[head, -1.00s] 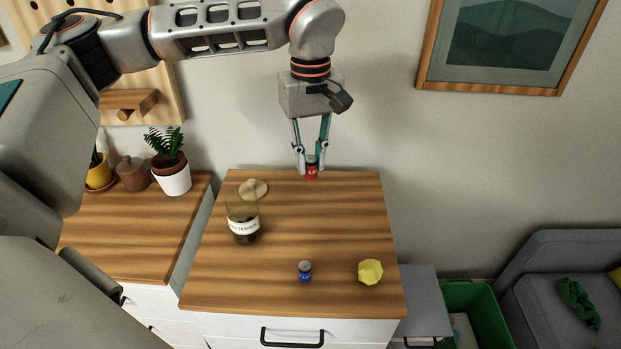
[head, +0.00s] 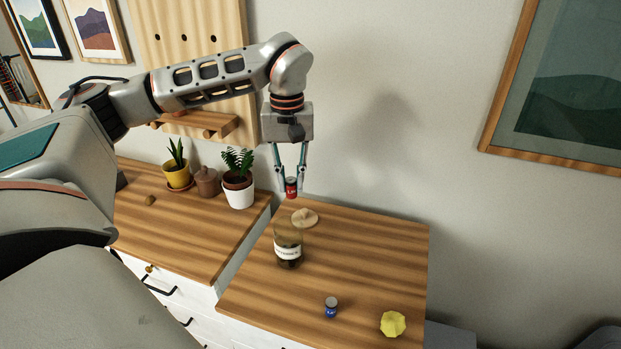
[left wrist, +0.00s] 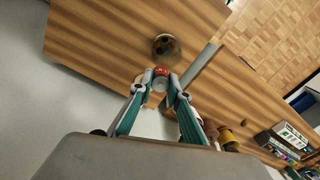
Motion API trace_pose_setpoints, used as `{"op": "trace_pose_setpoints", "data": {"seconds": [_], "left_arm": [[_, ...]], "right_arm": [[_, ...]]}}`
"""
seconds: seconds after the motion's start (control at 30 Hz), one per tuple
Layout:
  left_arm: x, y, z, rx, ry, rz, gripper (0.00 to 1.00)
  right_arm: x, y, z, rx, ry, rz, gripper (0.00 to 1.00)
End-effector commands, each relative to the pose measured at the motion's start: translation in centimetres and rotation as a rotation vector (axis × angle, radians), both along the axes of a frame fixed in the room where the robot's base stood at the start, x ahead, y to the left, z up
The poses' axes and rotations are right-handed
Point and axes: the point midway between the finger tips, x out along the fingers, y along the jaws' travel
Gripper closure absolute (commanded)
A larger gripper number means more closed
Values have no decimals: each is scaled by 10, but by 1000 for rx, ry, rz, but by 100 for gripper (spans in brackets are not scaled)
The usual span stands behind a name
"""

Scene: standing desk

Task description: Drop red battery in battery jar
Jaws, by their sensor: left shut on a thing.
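My left gripper (head: 291,183) is shut on the red battery (head: 291,190) and holds it upright in the air, above and behind the jar in the head view. The battery jar (head: 288,254) is clear with a white label and dark contents, and stands open on the desk. In the left wrist view the red battery (left wrist: 160,72) sits between the fingertips, and the jar's round mouth (left wrist: 166,46) lies just beyond it, apart from it. The round wooden lid (head: 306,217) lies on the desk behind the jar. My right gripper is not in view.
A blue battery (head: 331,307) stands near the front of the desk (head: 375,250), with a yellow crumpled object (head: 393,324) to its right. A potted plant (head: 238,192) and other pots stand on the lower cabinet at left. The desk's right half is mostly clear.

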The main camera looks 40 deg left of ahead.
Motion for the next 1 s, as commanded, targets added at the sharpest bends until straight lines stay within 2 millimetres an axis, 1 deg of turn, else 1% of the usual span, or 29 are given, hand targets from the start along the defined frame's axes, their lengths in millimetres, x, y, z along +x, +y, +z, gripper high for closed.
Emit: {"op": "trace_pose_setpoints", "data": {"seconds": [0.1, 0.23, 0.8, 1.0], "left_arm": [[-2, 5, -2, 3, 1, -3, 100], [-2, 5, -8, 3, 1, -4, 100], [-2, 5, -58, 2, 2, -4, 100], [-1, 5, -70, 2, 0, -3, 100]], "right_arm": [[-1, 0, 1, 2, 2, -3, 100], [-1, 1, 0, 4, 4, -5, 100], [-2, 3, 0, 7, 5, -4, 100], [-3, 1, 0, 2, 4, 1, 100]]}}
